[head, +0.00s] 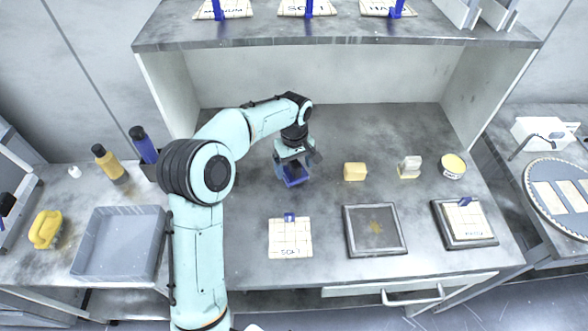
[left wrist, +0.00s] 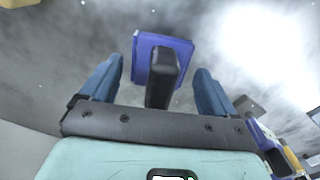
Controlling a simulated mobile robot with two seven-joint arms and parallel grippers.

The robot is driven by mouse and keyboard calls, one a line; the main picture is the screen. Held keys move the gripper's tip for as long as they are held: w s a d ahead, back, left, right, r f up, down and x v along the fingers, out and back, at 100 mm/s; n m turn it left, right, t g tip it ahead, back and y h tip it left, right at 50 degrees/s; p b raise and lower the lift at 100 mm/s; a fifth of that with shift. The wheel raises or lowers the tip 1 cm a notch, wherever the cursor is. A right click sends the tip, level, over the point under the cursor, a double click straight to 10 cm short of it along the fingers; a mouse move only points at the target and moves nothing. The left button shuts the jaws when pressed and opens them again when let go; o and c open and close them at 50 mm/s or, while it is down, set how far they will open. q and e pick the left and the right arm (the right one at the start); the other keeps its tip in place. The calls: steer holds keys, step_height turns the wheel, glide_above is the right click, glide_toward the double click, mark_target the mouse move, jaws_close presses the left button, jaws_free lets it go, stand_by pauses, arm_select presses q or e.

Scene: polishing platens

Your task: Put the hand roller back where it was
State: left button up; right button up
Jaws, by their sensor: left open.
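A blue piece with a black handle, which looks like the hand roller (head: 294,178), rests on the grey bench below my left gripper (head: 295,160). In the left wrist view the roller (left wrist: 143,60) lies between the two blue fingers of the gripper (left wrist: 159,66), with its black handle pointing toward the palm. The fingers are apart, with a gap on each side of the handle. The gripper partly hides the roller in the head view. My right gripper does not show.
A yellow block (head: 355,172), a white-grey tool (head: 409,167) and a round tin (head: 453,166) stand to the right. A shelf (head: 330,38) overhangs the back.

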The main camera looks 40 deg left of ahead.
arm_select(q)
step_height(320, 180, up, 10)
steer(key=shift+r+p, duration=0.1)
steer(key=shift+p, duration=0.55)
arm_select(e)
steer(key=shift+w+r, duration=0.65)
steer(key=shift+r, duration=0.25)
